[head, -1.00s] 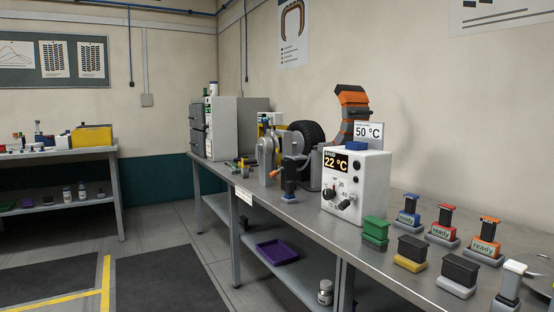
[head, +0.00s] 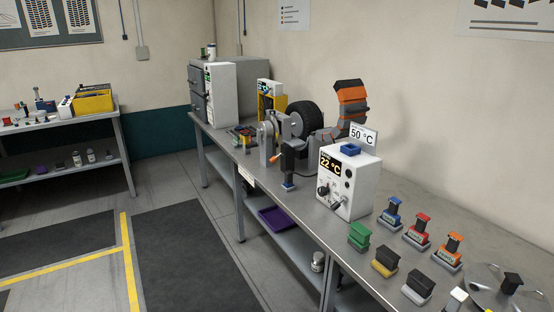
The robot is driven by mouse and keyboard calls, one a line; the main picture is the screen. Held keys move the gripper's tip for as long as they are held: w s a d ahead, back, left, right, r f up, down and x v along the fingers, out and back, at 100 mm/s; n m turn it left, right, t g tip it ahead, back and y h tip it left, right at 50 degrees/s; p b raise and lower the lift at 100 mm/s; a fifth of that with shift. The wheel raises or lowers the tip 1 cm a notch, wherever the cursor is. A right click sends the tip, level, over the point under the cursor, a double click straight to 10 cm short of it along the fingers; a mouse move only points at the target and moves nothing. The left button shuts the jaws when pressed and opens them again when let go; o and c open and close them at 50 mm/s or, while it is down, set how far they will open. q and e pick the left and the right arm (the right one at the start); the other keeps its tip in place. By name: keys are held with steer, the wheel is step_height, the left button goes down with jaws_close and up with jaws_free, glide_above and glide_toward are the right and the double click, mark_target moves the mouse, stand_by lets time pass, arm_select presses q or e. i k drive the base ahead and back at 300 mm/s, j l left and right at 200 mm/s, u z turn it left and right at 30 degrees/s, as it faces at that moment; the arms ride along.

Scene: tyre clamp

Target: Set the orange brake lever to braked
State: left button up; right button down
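A small orange lever (head: 274,158) shows low on the front of a grey metal stand on the long bench, in the head view. It is small in the picture, and I cannot tell its exact setting. A black tyre (head: 305,117) sits behind the grey stand (head: 267,143). Neither of my grippers is in view.
The long bench (head: 325,222) carries a black upright device (head: 288,163) right beside the lever and a white temperature box (head: 345,182) reading 22 °C. Several coloured stamp-like blocks stand nearer. A purple tray (head: 275,219) lies on the lower shelf. The floor in front is clear.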

mark_target(275, 158)
steer(key=i+j+z, duration=0.15)
steer(key=i+j, duration=1.05)
steer(key=i+j+z, duration=0.2)
steer(key=i+j, duration=1.15)
